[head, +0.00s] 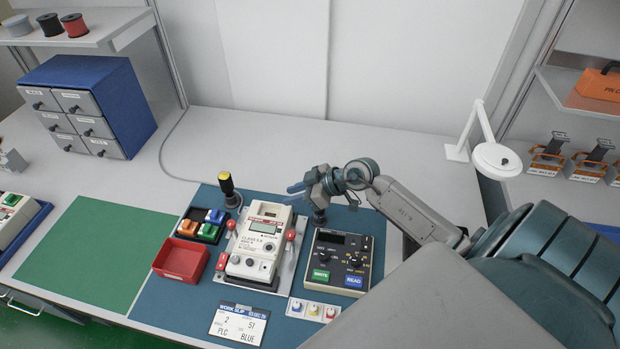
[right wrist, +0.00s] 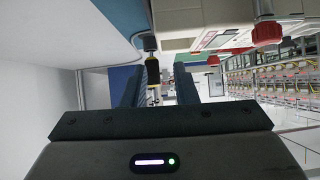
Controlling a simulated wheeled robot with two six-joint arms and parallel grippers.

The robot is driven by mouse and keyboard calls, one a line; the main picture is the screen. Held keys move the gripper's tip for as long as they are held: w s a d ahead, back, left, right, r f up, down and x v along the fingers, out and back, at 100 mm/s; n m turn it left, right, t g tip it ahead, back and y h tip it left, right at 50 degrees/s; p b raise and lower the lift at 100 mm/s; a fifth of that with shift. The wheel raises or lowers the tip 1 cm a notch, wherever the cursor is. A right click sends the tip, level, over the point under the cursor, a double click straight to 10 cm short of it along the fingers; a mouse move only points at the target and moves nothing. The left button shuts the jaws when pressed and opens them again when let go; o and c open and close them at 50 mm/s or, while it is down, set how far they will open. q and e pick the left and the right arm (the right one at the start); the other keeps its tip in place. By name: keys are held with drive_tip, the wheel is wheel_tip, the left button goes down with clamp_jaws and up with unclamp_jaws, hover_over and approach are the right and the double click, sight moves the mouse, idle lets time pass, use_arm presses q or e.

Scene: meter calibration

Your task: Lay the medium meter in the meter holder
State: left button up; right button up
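A white meter (head: 266,228) with a small grey display lies on the silver plate of the meter holder (head: 289,268), between its red knobs (head: 291,234). I cannot tell whether the knobs press on it. Its edge and one red knob (right wrist: 267,33) show at the top of the right wrist view. Another meter (head: 12,205) is partly in view at the left edge, in a blue tray. My right gripper (head: 298,188) is above and behind the holder, apart from the meter. In the right wrist view its dark fingers (right wrist: 160,88) are apart with nothing gripped. My left gripper is out of view.
A black-and-yellow upright tool (head: 228,188) stands behind the holder's left side. A red bin (head: 181,260) and a tray of coloured blocks (head: 206,228) are left of it. The green mat (head: 85,253) is clear.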

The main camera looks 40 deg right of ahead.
drive_tip(key=shift+v, duration=2.65)
drive_tip(key=shift+f, duration=0.1)
